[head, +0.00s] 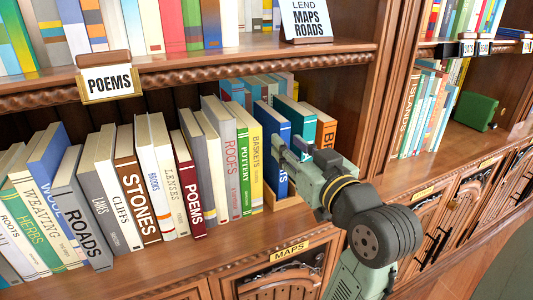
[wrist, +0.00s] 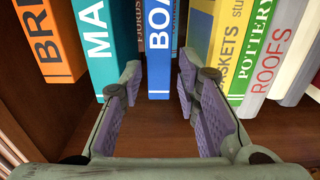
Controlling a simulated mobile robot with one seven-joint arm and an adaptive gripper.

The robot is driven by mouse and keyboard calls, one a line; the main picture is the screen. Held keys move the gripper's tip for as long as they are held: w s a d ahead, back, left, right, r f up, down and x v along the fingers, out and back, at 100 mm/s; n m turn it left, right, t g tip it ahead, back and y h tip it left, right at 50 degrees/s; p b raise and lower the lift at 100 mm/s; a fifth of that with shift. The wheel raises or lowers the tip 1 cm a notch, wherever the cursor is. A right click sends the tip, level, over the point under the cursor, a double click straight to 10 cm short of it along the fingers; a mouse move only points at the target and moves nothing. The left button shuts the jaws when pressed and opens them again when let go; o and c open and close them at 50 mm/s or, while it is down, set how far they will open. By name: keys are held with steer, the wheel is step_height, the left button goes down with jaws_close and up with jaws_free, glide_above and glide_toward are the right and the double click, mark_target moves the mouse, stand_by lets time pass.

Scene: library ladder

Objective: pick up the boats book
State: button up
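The boats book is blue with white spine lettering, of which "BOA" shows in the wrist view (wrist: 159,50). In the head view the blue book (head: 270,134) stands upright on the shelf, between the yellow baskets book (head: 256,165) and a teal book (head: 299,117). My gripper (wrist: 160,82) is open, with one finger at each side of the boats book's lower spine. A narrow gap shows between each finger and the book. In the head view my gripper (head: 288,150) partly hides the blue and teal books.
The teal "MA" book (wrist: 97,45) and an orange book (wrist: 52,45) stand left of the fingers in the wrist view; the baskets book is close on the right. The upper shelf (head: 200,68) runs above.

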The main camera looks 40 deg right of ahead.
mark_target(270, 127)
steer(key=p+x, duration=0.2)
steer(key=x, duration=0.7)
steer(key=shift+w, duration=0.35)
jaws_close()
stand_by(0.5)
